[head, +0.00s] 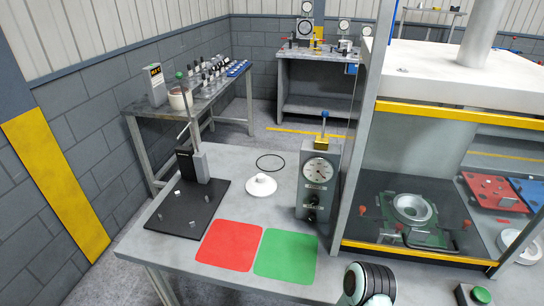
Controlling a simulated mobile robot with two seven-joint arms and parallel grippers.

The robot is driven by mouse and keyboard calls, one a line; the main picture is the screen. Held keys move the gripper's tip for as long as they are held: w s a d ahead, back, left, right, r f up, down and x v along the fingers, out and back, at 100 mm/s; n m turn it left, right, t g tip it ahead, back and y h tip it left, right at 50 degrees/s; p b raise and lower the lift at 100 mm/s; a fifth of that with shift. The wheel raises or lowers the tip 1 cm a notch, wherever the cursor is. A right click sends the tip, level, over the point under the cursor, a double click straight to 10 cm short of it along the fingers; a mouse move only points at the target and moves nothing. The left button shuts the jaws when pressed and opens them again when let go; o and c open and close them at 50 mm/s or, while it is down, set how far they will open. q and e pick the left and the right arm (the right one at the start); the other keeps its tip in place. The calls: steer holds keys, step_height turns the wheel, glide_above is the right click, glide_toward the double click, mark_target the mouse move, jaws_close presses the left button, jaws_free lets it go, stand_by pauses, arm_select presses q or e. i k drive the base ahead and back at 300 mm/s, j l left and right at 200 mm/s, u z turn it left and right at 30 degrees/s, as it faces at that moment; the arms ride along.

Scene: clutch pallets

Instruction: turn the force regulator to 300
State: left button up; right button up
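The force regulator (317,181) is a grey upright box on the bench, with a round dial gauge (318,169) on its upper front. A black knob (311,198) sits below the dial, with dark lettering and another dark round part under it. The dial reading and the markings are too small to read. A blue-topped brass fitting stands on top of the box. Neither gripper shows in the head view. A dark ringed arm link of mine shows at the bottom edge, in front of and below the regulator, apart from it.
A press with a yellow-edged frame (430,110) stands right of the regulator. Red (230,246) and green (286,256) mats lie in front. A green button (481,295) sits lower right.

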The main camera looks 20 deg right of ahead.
mark_target(314, 201)
steer(key=z, duration=1.4)
steer(key=k+l+z, duration=0.2)
steer(key=k, duration=0.35)
steer(key=i+j, duration=0.2)
steer(key=i, duration=0.25)
